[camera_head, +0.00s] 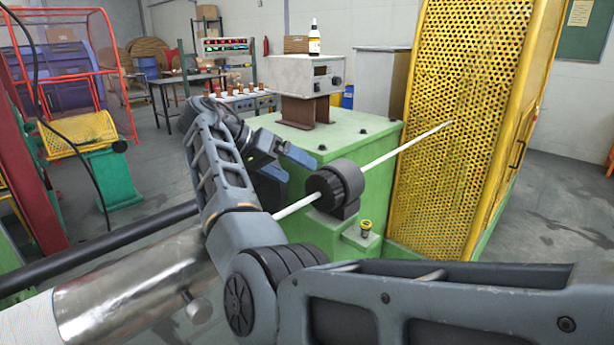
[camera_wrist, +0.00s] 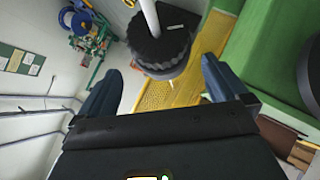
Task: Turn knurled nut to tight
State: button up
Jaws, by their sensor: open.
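The black knurled nut (camera_head: 324,189) sits on the white rod (camera_head: 392,155), against a dark round housing (camera_head: 347,180) on the green machine block. In the wrist view the nut (camera_wrist: 158,48) shows its ridged rim, with the rod (camera_wrist: 150,17) coming out of its middle. My gripper (camera_head: 296,176) is open and empty, just left of the nut in the head view. In the wrist view the nut lies ahead of the gap between the two fingers (camera_wrist: 162,82). I see no contact. How tight the nut is cannot be told.
A yellow perforated guard (camera_head: 460,110) stands behind and right of the nut. The green block (camera_head: 330,137) carries a grey box (camera_head: 303,75) with a bottle on top. A small yellow-topped fitting (camera_head: 366,227) is below the nut. A shiny metal cylinder (camera_head: 130,290) is at lower left.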

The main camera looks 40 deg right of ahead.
aim_at(311, 179)
jog(key=shift+p+x, duration=0.75)
jog(key=shift+x, duration=2.4)
jog(key=c, duration=0.7)
jog(key=shift+o, duration=0.2)
